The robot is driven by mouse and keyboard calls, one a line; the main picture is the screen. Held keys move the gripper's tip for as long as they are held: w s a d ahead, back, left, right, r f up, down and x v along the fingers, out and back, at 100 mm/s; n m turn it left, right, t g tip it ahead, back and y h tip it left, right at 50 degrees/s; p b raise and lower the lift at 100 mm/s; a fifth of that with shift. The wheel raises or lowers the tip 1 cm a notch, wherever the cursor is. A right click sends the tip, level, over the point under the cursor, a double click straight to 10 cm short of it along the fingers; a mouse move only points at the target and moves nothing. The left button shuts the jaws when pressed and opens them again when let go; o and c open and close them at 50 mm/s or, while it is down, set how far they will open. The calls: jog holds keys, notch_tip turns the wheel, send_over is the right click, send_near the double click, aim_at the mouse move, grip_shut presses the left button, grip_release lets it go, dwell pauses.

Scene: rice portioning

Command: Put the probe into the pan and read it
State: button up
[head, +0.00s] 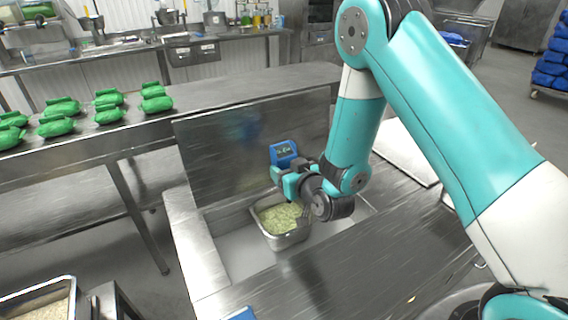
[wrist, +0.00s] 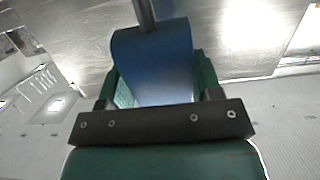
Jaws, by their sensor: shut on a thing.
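A blue probe (head: 284,152) with a small dark display is in my gripper (head: 283,170). In the wrist view, the blue body of the probe (wrist: 152,65) is between the green fingers of my gripper (wrist: 153,75), and a grey metal stem runs from it to the top edge. My gripper is shut on the probe above the far right side of a steel pan (head: 288,242) of pale green-flecked rice (head: 280,217). The stem is hidden in the head view, so I cannot tell whether its tip touches the rice.
The pan sits in a recess in the steel counter (head: 340,265), with an upright steel panel (head: 225,160) behind it. Several green bags (head: 108,105) lie on the bench at left. Another rice-filled tray (head: 40,300) is at lower left. A blue item (head: 240,314) shows at the bottom edge.

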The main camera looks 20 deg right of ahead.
jog(key=shift+d+f+b, duration=0.1)
jog(key=shift+f+b, duration=1)
jog(key=shift+f, duration=0.15)
notch_tip(320, 180, down, 10)
jog(key=b, duration=0.8)
jog(key=shift+r, duration=0.2)
dwell(3.5)
notch_tip(320, 180, up, 12)
jog(key=p, duration=1)
jog(key=shift+r+p, duration=0.2)
jog(key=shift+p, duration=0.1)
